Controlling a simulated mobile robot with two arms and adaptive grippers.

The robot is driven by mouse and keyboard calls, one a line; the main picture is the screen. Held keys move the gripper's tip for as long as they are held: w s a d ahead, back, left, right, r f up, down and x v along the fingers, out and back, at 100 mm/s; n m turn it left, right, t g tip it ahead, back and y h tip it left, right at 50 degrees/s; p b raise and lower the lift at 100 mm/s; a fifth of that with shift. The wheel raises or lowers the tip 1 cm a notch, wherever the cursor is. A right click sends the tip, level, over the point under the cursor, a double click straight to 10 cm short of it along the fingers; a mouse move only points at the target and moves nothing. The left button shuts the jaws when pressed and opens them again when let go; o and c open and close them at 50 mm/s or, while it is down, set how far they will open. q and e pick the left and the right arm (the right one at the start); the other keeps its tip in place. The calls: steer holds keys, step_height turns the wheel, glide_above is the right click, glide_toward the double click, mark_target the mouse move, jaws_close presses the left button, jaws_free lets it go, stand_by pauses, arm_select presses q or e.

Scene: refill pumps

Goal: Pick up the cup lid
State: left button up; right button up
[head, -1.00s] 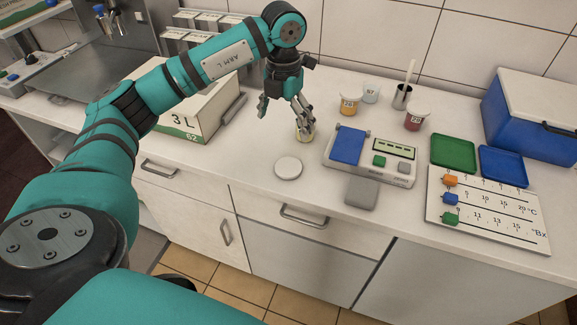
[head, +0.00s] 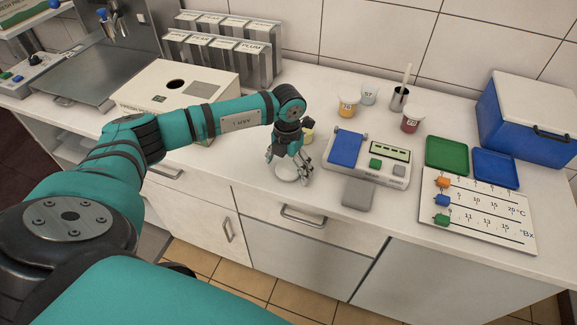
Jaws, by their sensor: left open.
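The cup lid (head: 287,173) is a white disc lying flat on the counter near its front edge. My left gripper (head: 289,178) is open and points down right over the lid, with its fingers in front of it and around its edge. Whether the fingers touch the lid I cannot tell. A small cup with yellowish contents (head: 308,133) stands just behind the gripper, partly hidden by my wrist. My right gripper does not show.
To the right are a device with a blue pad (head: 346,148), a grey block (head: 357,194), a green tray (head: 446,155) and a blue tray (head: 495,168). Labelled cups, such as an orange one (head: 347,104), stand behind. A white box (head: 176,88) is at the left.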

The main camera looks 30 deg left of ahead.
arm_select(q)
steer(key=shift+f, duration=0.15)
steer(key=c, duration=0.9)
steer(key=shift+c, duration=0.2)
